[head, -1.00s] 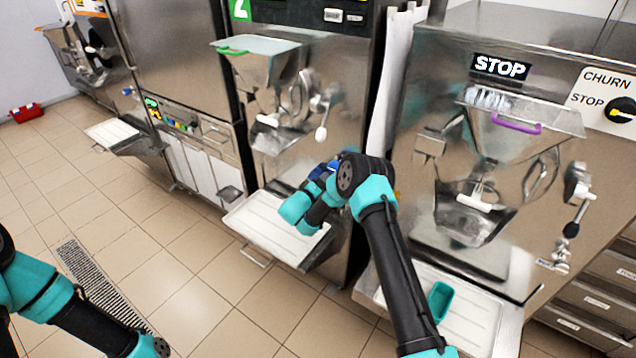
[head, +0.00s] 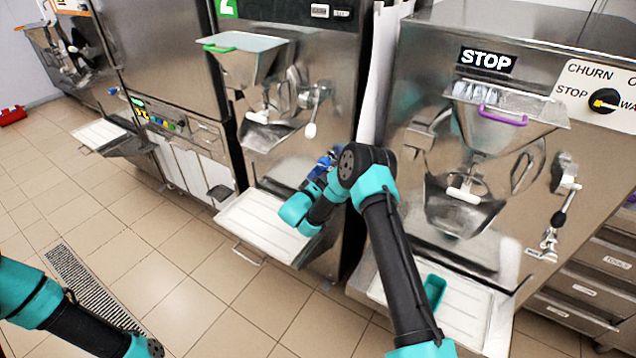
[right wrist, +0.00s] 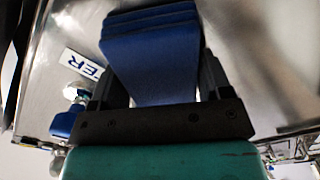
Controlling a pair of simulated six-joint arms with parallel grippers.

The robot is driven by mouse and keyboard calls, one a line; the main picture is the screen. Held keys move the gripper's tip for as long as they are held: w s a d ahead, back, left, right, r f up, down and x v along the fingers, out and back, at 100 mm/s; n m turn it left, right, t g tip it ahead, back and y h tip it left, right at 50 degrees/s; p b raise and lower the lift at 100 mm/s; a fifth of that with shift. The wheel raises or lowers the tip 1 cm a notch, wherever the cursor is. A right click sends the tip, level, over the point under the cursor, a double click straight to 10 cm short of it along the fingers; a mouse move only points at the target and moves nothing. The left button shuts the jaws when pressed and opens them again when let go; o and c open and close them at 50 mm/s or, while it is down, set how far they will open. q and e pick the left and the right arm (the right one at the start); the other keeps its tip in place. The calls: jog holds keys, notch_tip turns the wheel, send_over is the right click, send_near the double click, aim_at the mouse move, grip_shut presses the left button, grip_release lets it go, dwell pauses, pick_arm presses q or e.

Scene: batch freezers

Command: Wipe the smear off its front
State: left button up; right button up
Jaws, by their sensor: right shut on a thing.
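My right gripper (right wrist: 152,85) is shut on a folded blue cloth (right wrist: 152,50), which fills the middle of the right wrist view. In the head view the cloth (head: 326,163) shows small and blue beyond my right wrist, in front of the lower right front of the middle steel freezer (head: 285,155), marked with a green 2. I cannot tell whether the cloth touches the steel. My right arm hides part of that front, and I cannot make out a smear. My left arm comes in at the lower left, but its gripper is out of the picture.
A white drip tray (head: 262,228) juts out below my right wrist. The right freezer (head: 415,185) stands close by, with a STOP sign and a teal scoop (head: 434,288) on its tray. The tiled floor at left, with a drain grate (head: 88,288), is clear.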

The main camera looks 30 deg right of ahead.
aim_at(311, 180)
dwell(0.5)
jog(key=shift+w+a, duration=0.75)
jog(key=shift+w, duration=0.3)
jog(key=shift+w+a, duration=0.25)
jog(key=shift+w, duration=0.25)
jog(key=shift+w, duration=0.1)
jog(key=shift+w+a, duration=0.4)
jog(key=shift+w, duration=0.3)
jog(key=shift+w+a, duration=0.4)
jog(key=shift+w, duration=0.3)
jog(key=shift+w+r, duration=0.1)
jog(key=shift+w, duration=0.1)
jog(key=shift+w+a, duration=0.1)
